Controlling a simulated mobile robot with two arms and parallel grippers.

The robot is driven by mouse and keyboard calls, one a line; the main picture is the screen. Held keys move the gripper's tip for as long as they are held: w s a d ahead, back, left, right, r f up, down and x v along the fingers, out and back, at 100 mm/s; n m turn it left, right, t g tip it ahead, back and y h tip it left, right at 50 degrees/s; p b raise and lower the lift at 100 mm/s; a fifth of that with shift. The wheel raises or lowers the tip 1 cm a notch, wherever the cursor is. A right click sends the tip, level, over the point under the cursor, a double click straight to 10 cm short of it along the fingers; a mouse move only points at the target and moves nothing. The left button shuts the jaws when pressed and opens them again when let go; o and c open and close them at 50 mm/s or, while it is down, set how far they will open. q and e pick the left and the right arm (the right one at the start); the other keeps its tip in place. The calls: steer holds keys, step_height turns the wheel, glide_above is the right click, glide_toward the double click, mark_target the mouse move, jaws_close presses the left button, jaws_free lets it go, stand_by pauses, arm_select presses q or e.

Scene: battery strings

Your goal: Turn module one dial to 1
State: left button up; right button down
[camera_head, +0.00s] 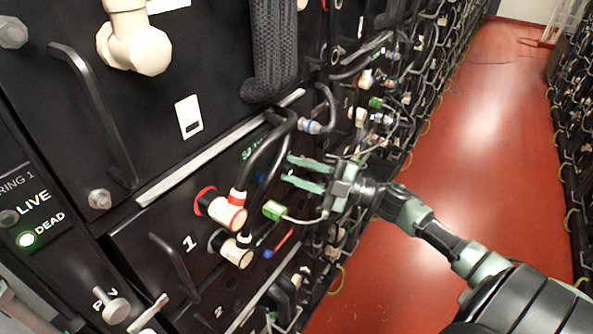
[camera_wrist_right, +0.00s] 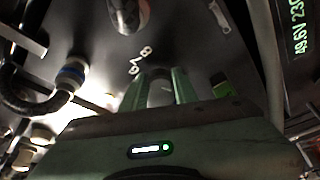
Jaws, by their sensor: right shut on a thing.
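Module one (camera_head: 140,238) is the black front panel marked "1" in the head view. My right gripper (camera_head: 289,170) is at the right part of this panel, its green fingers pointing at it. In the right wrist view the two fingers (camera_wrist_right: 158,90) are shut on a small grey dial (camera_wrist_right: 160,93) that sits between them. White numerals, seemingly 6, 7 and 8, are printed on the panel beside it. The dial's pointer and its setting cannot be made out. In the head view the dial is hidden by the fingers. My left gripper is not in view.
Red-ringed (camera_head: 226,212) and black-ringed (camera_head: 236,248) cable plugs sit left of my right gripper, with thick black cables. A green connector (camera_head: 274,210) is just below it. A black handle (camera_head: 175,262) sticks out at the left.

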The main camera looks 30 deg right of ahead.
steer(key=c, duration=1.1)
jaws_free()
steer(key=b+v, duration=0.2)
steer(key=v, duration=0.6)
